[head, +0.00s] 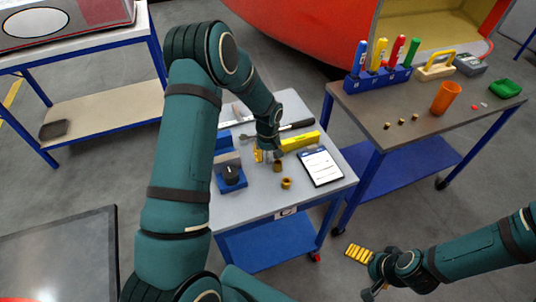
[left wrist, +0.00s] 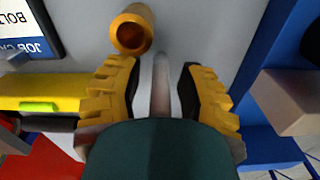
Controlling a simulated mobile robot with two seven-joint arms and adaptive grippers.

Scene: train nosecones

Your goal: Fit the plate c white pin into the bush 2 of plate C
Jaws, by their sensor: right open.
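My left gripper (head: 265,155) reaches down over the grey worktop. In the left wrist view its two yellow fingers (left wrist: 160,92) are apart, and a pale slim pin (left wrist: 161,82) shows between them, with a gap visible on each side. A hollow bronze bush (left wrist: 132,32) lies just ahead of the fingertips. In the head view one bush (head: 277,166) is beside the gripper and another bush (head: 286,183) is nearer the front. I cannot tell which is bush 2, nor make out plate C. My right gripper (head: 372,286) is open and empty, low at the lower right.
A clipboard (head: 320,167), a yellow box (head: 300,141) and a blue fixture with a black knob (head: 231,176) surround the work area. The brown table (head: 400,110) at right holds a marker rack (head: 378,80), an orange cup (head: 445,97) and small brass pieces. Bare worktop lies at the front.

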